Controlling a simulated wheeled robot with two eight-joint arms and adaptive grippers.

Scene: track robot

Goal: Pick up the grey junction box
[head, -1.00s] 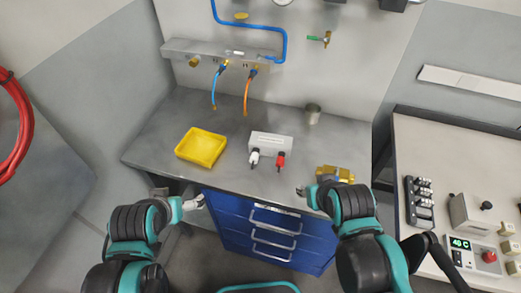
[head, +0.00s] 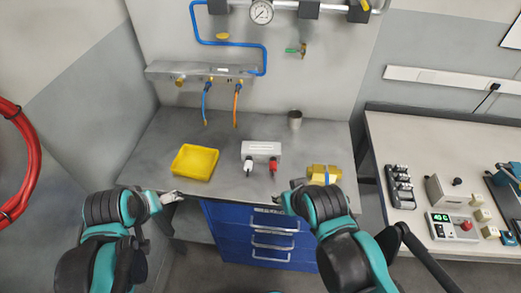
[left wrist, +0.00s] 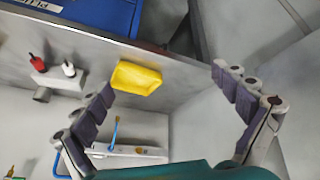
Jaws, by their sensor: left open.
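The grey junction box (head: 261,149) sits on the workbench, right of the yellow tray, with a white and a red connector at its front. It also shows in the left wrist view, at the left (left wrist: 52,80). My left gripper (head: 172,197) is at the bench's front left edge, apart from the box and left of it. In the left wrist view its two fingers (left wrist: 164,82) are spread wide with nothing between them. My right gripper (head: 297,184) is near the front edge, right of the box; its fingers are mostly hidden by my arm.
The yellow tray (head: 195,162) lies between my left gripper and the box. A brass fitting with a blue band (head: 323,174) lies at the right, and a metal cup (head: 295,120) stands behind. Blue drawers (head: 262,236) are under the bench. Blue and orange hoses hang at the back.

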